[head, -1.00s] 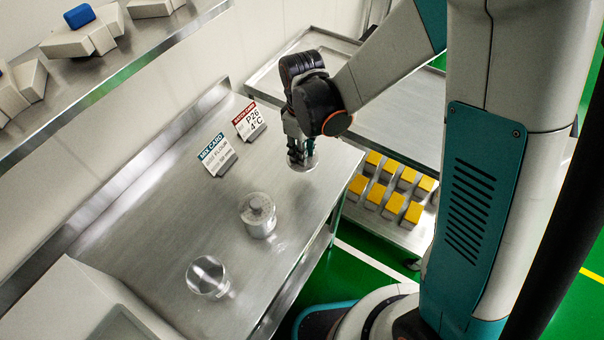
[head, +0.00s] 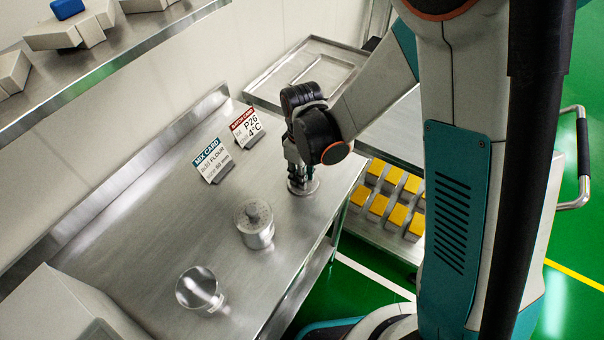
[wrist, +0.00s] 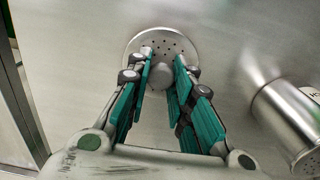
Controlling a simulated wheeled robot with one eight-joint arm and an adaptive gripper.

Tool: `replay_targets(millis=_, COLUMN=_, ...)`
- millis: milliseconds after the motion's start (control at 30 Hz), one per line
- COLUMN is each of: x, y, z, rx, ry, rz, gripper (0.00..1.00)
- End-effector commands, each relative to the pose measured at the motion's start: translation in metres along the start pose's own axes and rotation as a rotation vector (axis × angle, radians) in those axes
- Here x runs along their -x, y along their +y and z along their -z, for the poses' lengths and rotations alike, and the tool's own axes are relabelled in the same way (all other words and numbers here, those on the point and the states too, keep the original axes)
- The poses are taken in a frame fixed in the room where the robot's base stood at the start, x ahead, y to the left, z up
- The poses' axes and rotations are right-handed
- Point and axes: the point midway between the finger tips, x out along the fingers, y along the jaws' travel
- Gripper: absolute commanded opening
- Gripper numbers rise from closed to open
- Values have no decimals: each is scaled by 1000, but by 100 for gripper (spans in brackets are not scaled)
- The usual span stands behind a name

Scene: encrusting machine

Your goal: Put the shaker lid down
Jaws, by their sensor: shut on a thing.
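The shaker lid (wrist: 162,40) is a round metal disc with small holes and a central knob. My gripper (wrist: 160,74) is shut on the knob, one finger on each side. In the head view my gripper (head: 296,176) points down at the right part of the steel table (head: 165,235). The lid (head: 304,189) is flat beneath it, at or very near the tabletop; I cannot tell if it touches. The fingers hide part of the lid.
A metal canister with a perforated top (head: 255,226) stands left of the lid, and an open metal cup (head: 197,288) farther left. A mix card (head: 211,160) and a batch card (head: 246,126) stand behind. Yellow-topped blocks (head: 386,195) lie on the lower cart beyond the table's right edge.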

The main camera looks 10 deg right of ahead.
Motion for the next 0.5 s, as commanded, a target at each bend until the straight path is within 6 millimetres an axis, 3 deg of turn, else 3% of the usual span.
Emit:
replay_targets(millis=100, x=-4, y=0, z=0, rx=0, ry=0, rz=0, gripper=0)
replay_targets(millis=133, x=-4, y=0, z=0, rx=0, ry=0, rz=0, gripper=25)
replay_targets(millis=200, x=-3, y=0, z=0, rx=0, ry=0, rz=0, gripper=41)
replay_targets(millis=500, x=-2, y=0, z=0, rx=0, ry=0, rz=0, gripper=41)
